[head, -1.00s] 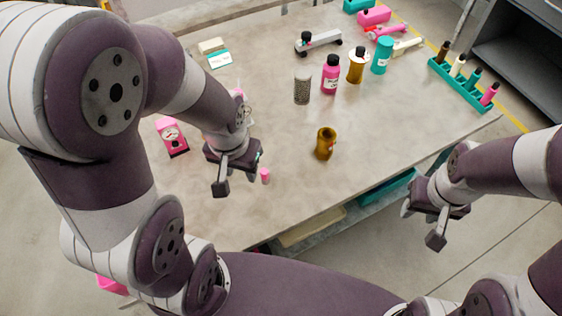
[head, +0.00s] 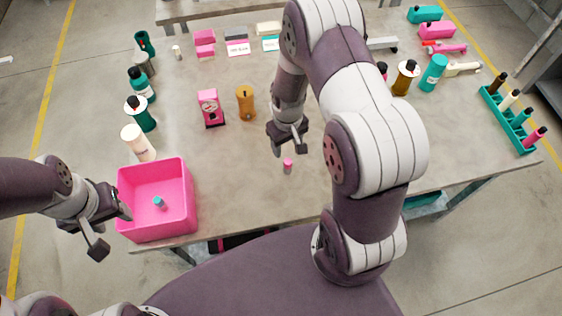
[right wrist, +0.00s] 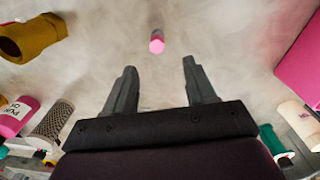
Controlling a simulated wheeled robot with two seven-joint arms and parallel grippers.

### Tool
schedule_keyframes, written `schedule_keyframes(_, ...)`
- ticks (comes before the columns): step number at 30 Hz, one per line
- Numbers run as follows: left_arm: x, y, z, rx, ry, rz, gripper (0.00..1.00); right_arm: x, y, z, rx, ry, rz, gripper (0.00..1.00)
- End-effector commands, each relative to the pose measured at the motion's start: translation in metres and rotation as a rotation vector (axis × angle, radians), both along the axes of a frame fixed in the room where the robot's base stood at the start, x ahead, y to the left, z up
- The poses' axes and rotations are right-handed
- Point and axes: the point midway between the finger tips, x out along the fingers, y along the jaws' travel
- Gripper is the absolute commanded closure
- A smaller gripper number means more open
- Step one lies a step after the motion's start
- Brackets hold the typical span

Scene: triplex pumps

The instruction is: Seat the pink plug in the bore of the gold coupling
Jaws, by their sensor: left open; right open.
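The pink plug (head: 288,166) stands on the table, and in the right wrist view the plug (right wrist: 157,42) lies beyond the fingertips, between their lines. My right gripper (head: 290,148) is open and empty, just behind and above the plug, not touching it. It shows in the right wrist view (right wrist: 157,78). My left gripper (head: 112,230) is open and empty at the left side of the pink bin.
The pink bin (head: 188,205) holds a small teal part (head: 159,202). A pink gauge (head: 210,108) and another gold cylinder (head: 245,103) stand left of my right gripper. Bottles line the left edge; a teal rack (head: 510,122) is at right. Table is clear around the plug.

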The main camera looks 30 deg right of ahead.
Motion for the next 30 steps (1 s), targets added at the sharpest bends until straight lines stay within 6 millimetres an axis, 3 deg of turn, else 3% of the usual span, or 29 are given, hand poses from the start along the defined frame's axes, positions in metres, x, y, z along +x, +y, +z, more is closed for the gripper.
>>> schedule_keyframes(3,0.000,0.000,0.006,0.000,0.000,0.000,0.49,-0.001,0.000,-0.026,0.001,0.004,0.000,0.44)
schedule_keyframes(10,0.000,0.000,0.014,0.000,0.000,0.000,0.49,0.000,-0.001,-0.055,0.001,0.003,-0.001,0.44)
schedule_keyframes(15,0.000,0.000,0.023,0.000,0.000,0.000,0.49,0.001,-0.002,-0.088,0.000,0.001,0.000,0.44)
schedule_keyframes(18,0.000,0.000,0.024,0.000,0.000,0.000,0.49,0.001,-0.002,-0.098,0.000,-0.001,0.000,0.44)
schedule_keyframes(24,0.000,0.000,0.023,0.000,0.000,0.000,0.49,0.002,-0.002,-0.100,-0.001,-0.002,0.000,0.44)
schedule_keyframes(30,0.000,0.000,0.023,0.000,0.000,0.000,0.49,0.002,-0.002,-0.099,-0.001,-0.002,-0.001,1.00)
